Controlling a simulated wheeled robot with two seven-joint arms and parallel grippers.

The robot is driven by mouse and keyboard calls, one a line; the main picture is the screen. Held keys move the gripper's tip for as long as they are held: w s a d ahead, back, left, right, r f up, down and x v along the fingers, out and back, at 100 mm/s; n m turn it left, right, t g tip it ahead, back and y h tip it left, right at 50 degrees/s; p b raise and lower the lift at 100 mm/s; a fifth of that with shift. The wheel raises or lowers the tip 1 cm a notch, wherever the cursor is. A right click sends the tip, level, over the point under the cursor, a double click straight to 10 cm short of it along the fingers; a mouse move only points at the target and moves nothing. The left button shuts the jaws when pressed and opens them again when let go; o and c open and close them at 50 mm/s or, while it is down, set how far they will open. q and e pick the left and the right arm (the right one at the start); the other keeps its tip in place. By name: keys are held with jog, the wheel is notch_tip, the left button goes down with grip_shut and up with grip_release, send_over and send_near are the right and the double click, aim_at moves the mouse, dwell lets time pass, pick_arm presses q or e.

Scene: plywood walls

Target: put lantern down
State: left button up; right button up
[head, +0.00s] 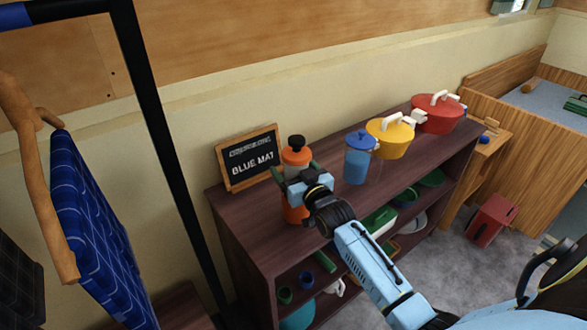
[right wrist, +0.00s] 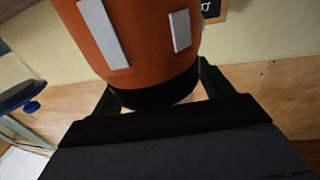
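The lantern (head: 296,155) is orange with a black knob on top, and it stands upright at the top of the dark brown shelf, in front of a sign. I cannot tell whether its base touches the shelf top. My right gripper (head: 297,172) reaches in from the lower right, with one finger on each side of the lantern, and seems shut on it. In the right wrist view the lantern (right wrist: 140,40) fills the upper middle, showing pale panels and a black band between the two dark green fingers (right wrist: 158,90). The gripper hides part of its middle. My left gripper is not in view.
The brown shelf (head: 236,210) also holds a blackboard sign (head: 250,157) reading BLUE MAT, a blue-lidded pitcher (head: 356,165), a yellow pot (head: 391,140) and a red pot (head: 438,115). Blue cloth (head: 90,240) hangs from a rack at left. A red box (head: 491,220) stands on the floor.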

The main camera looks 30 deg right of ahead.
jog(key=shift+r, duration=0.1)
jog(key=shift+s, duration=0.15)
jog(key=s+p, duration=0.1)
jog(key=s, duration=1)
jog(key=shift+s+a, duration=0.3)
jog(key=shift+a, duration=0.15)
dwell(0.9)
